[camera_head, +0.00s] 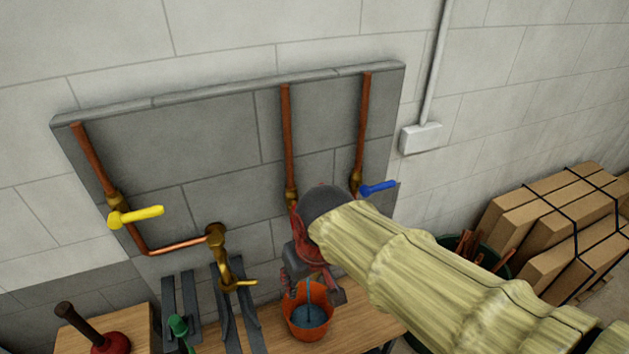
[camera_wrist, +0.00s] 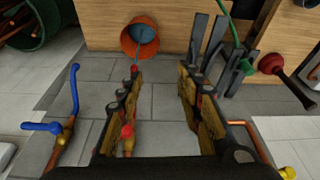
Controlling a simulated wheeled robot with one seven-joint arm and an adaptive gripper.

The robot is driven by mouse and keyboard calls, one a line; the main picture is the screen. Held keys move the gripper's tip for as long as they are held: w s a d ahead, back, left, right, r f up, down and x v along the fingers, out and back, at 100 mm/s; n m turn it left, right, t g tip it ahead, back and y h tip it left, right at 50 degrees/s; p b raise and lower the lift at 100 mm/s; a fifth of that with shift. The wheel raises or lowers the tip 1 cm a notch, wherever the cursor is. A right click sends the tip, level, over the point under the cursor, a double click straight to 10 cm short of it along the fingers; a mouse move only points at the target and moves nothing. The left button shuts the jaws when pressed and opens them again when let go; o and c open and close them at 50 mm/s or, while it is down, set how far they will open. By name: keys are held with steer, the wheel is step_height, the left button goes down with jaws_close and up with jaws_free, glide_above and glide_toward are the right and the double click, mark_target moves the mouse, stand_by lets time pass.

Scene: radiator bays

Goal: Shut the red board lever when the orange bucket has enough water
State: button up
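The orange bucket (camera_head: 322,331) stands on a wooden bench top below the wall board. Bluish water shows inside it, below the rim, and a thin stream runs in; the bucket and stream also show in the wrist view (camera_wrist: 128,45). My gripper (camera_head: 316,272) is in front of the board above the bucket. In the wrist view its two fingers (camera_wrist: 162,76) are spread apart with nothing between the tips. A red part, seemingly the red lever (camera_wrist: 127,131), shows beside the left finger, partly covered by it. Contact and the lever's angle cannot be told.
A yellow lever (camera_head: 138,216) is at the board's left and a blue lever (camera_head: 378,188) close to the right of my gripper. A brass tap (camera_head: 222,260) sticks out left of the bucket.

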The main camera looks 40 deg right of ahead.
steer(key=w+d+r+m+p, duration=0.1)
steer(key=w+d+m+p, duration=0.4)
steer(key=w+d, duration=0.1)
steer(key=w+d+r+m+g+p, duration=0.1)
steer(key=w+d+r+m+p, duration=0.1)
steer(key=w+d+m+p, duration=0.3)
steer(key=w+d+r+m+p, duration=0.1)
steer(key=w+d+m+p, duration=0.5)
steer(key=w+d, duration=0.2)
steer(key=shift+w+r+g, duration=0.2)
steer(key=shift+w+g, duration=0.2)
steer(key=shift+w, duration=0.5)
steer(key=shift+d+m, duration=0.1)
steer(key=shift+m, duration=0.6)
steer(key=shift+f, duration=0.25)
steer(key=f, duration=0.2)
steer(key=f+p, duration=0.1)
steer(key=f, duration=0.1)
steer(key=w+f, duration=0.1)
steer(key=f, duration=0.2)
steer(key=shift+w+f, duration=0.1)
steer(key=c, duration=0.3)
